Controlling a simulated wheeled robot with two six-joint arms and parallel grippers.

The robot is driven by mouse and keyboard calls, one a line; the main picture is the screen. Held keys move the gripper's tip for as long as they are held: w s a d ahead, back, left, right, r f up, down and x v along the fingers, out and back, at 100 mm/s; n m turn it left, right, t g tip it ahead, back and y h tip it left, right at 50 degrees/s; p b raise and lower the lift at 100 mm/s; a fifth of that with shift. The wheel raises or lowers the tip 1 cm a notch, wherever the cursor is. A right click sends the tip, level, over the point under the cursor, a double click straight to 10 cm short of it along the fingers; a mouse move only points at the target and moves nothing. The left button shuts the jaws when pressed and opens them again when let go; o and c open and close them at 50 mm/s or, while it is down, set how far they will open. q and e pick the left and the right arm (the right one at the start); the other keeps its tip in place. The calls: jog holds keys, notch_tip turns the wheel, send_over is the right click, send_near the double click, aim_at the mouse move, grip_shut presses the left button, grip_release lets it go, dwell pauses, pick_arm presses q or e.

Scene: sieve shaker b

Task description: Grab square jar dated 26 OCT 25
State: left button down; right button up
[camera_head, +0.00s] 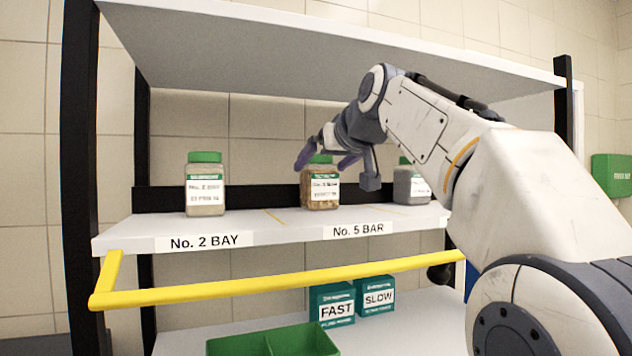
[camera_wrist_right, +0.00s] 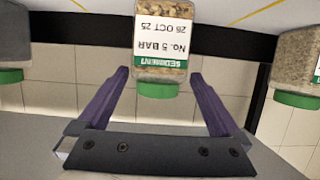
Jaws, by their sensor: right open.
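The square jar dated 26 OCT 25 (camera_head: 324,190) stands upright on the shelf above the No. 5 BAR label, with brown grainy contents and a green lid. In the right wrist view the jar (camera_wrist_right: 162,42) appears upside down, and its label reads SEDIMENT, No. 5 BAR, 26 OCT 25. My right gripper (camera_head: 326,160) is open at the jar's lid. In the wrist view its purple fingers (camera_wrist_right: 160,77) lie either side of the lid, with gaps showing. The gripper partly hides the lid in the head view. My left gripper is not in view.
A pale-filled jar (camera_head: 205,188) stands left, above No. 2 BAY. A grey-filled jar (camera_head: 408,186) stands right, partly behind my arm. An upper shelf (camera_head: 300,45) overhangs. A yellow rail (camera_head: 270,283) runs in front. Below are FAST (camera_head: 333,304) and SLOW (camera_head: 376,296) boxes and a green tray (camera_head: 240,345).

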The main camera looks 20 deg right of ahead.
jog(key=shift+w+d+f, duration=0.15)
jog(key=shift+w+d, duration=0.1)
jog(key=shift+w, duration=0.1)
jog(key=p+x, duration=0.1)
jog(key=x, duration=0.3)
jog(key=shift+d+p, duration=0.15)
jog(key=shift+p, duration=0.25)
jog(key=shift+w+f, duration=0.2)
jog(key=shift+w, duration=0.25)
jog(key=c, duration=1.5)
jog(key=shift+r, duration=0.1)
grip_shut()
